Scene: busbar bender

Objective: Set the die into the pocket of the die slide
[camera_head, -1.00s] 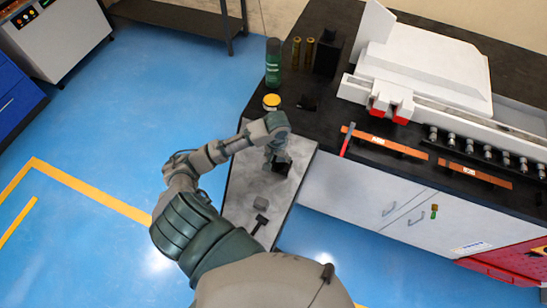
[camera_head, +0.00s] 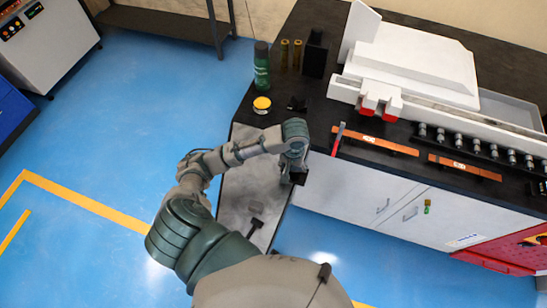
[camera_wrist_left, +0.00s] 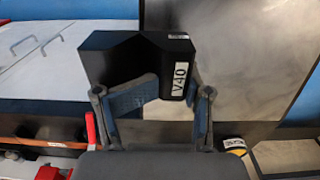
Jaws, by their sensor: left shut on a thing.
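My left gripper (camera_head: 294,168) is shut on a black block-shaped die (camera_wrist_left: 125,55) with a V-shaped notch and a white "V40" label. In the head view the die (camera_head: 298,179) is mostly hidden under my gripper, over the right edge of the grey side table near the white cabinet. In the wrist view the die sits between the two fingers (camera_wrist_left: 152,108). On the bench is a white bending machine (camera_head: 415,65) with two red-fronted white blocks (camera_head: 380,100). I cannot make out the die slide's pocket. My right gripper is not in view.
The grey side table (camera_head: 240,195) holds a small dark T-shaped tool (camera_head: 256,225). The black bench carries a yellow-lidded tin (camera_head: 262,104), a green bottle (camera_head: 261,66), a small black piece (camera_head: 297,103), a red-handled tool (camera_head: 338,138) and orange bars (camera_head: 375,142).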

